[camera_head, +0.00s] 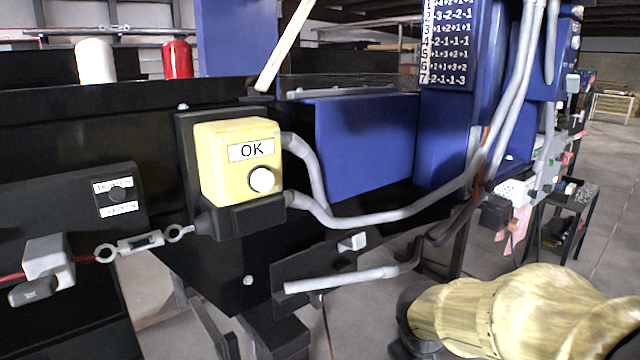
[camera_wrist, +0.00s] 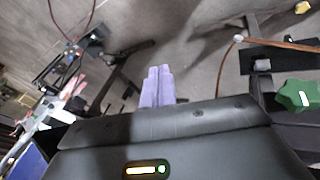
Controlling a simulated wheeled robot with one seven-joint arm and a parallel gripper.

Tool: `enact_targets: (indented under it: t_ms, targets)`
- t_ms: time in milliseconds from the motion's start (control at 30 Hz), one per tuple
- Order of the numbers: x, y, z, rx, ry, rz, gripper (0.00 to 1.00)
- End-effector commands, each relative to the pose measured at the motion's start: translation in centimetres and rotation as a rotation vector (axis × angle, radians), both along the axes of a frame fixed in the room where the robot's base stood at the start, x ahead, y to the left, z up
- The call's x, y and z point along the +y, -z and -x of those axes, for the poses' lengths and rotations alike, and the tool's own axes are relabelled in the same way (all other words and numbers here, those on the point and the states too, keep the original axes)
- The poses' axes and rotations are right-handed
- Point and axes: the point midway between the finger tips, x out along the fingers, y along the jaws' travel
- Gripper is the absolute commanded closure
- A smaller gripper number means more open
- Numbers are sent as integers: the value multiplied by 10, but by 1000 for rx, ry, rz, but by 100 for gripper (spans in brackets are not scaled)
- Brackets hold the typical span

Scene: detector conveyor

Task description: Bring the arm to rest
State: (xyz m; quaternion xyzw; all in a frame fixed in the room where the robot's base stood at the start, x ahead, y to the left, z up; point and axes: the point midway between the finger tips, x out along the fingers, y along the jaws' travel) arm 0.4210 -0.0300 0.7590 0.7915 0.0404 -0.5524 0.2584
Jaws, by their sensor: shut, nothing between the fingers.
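My arm (camera_head: 510,310) shows as a pale yellow, mottled shape at the lower right of the head view, with a dark end at its left. My gripper (camera_wrist: 157,87) shows in the wrist view as two lilac fingers side by side, shut and empty, over grey floor. I cannot make out the fingers in the head view. The arm is apart from the yellow OK button box (camera_head: 238,162) on the conveyor side.
The black conveyor side (camera_head: 80,150) with blue panels (camera_head: 365,145) runs across the head view. Grey pipes (camera_head: 400,213) and a handle bar (camera_head: 345,280) stick out. A dark stand (camera_head: 570,215) is at the right. Open floor (camera_head: 612,245) lies at the far right.

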Motion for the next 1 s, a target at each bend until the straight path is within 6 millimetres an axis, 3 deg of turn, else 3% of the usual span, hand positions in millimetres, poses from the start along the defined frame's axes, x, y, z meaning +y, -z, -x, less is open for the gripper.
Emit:
enact_targets:
  t_ms: [100, 200, 433, 500, 767, 1000]
  targets:
    - [11, 31, 26, 53, 113, -132, 100]
    - [19, 50, 44, 82, 204, -221, 100]
    - [30, 79, 78, 124, 409, -367, 100]
    - [30, 57, 74, 117, 393, -362, 100]
    - [30, 10, 74, 118, 390, -360, 100]
    - [30, -46, 74, 118, 389, -360, 100]
